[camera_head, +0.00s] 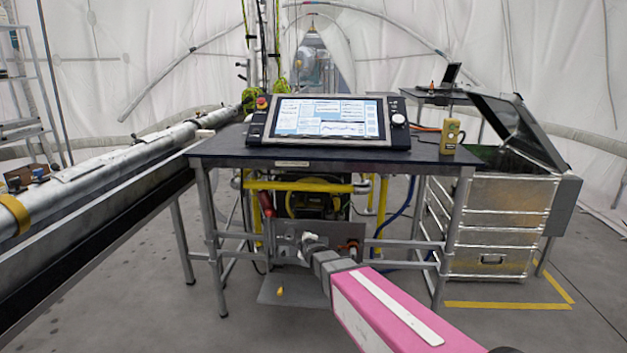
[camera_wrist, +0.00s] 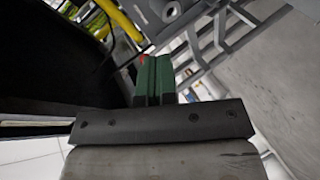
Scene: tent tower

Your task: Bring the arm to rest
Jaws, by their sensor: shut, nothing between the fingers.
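My gripper (camera_wrist: 153,66) shows in the wrist view as two green fingers side by side, pressed together with nothing between them. Behind them is the dark gripper body. In the head view my pink arm reaches from the lower right toward the middle, and its grey end stands in front of the lower part of the dark-topped table (camera_head: 225,150). The fingers cannot be made out clearly there. In the wrist view, metal frame bars and a yellow bar lie beyond the fingertips.
A control console (camera_head: 328,118) and a yellow handheld device (camera_head: 450,136) stand on the table. A metal case with an open lid (camera_head: 490,240) stands at right. A long rail structure (camera_head: 90,200) runs along the left. Bare grey floor shows at the front left.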

